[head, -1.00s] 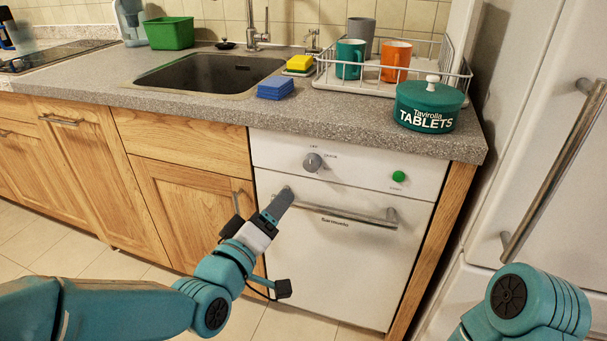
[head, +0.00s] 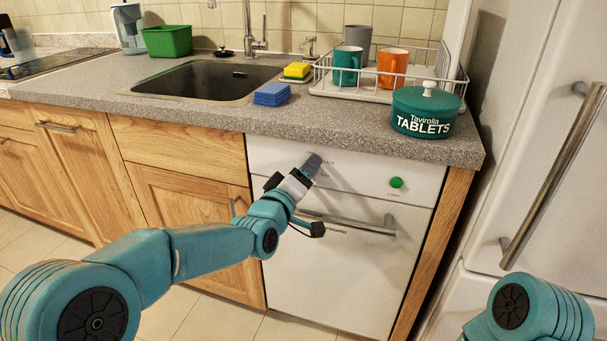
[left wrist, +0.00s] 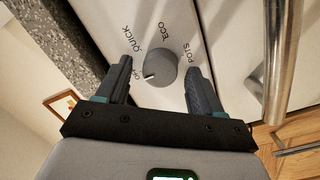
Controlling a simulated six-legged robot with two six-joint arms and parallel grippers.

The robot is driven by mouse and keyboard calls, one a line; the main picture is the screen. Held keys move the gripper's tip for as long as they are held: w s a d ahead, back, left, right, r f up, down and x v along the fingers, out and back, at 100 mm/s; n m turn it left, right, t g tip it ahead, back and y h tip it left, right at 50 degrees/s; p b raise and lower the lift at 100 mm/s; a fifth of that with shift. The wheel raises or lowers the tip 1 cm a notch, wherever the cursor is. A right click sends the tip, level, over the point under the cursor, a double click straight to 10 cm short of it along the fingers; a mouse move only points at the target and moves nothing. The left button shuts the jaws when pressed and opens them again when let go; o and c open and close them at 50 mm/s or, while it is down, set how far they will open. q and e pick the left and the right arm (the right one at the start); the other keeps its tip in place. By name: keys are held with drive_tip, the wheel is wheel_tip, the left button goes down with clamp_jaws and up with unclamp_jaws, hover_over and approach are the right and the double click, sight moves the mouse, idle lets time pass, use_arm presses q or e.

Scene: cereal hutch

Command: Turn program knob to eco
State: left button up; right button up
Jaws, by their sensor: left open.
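The grey program knob (left wrist: 161,68) is on the dishwasher's white front panel (head: 355,172). In the left wrist view, the labels QUICK, ECO and POTS stand around it, with a partly hidden label beside the left finger. The knob's white pointer mark faces that partly hidden label, away from ECO. My left gripper (left wrist: 158,75) is open, with one finger on each side of the knob. Gaps show between knob and fingers; depth is hard to judge. In the head view my left gripper (head: 312,166) covers the knob. My right gripper is out of view.
A green button (head: 396,182) is right of the knob, and the dishwasher's bar handle (head: 350,222) is below. The worktop (head: 340,133) overhangs the panel and bears a green tablets tub (head: 425,112). A fridge door (head: 530,130) stands at right.

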use_arm(q)
drive_tip(key=c, duration=1.1)
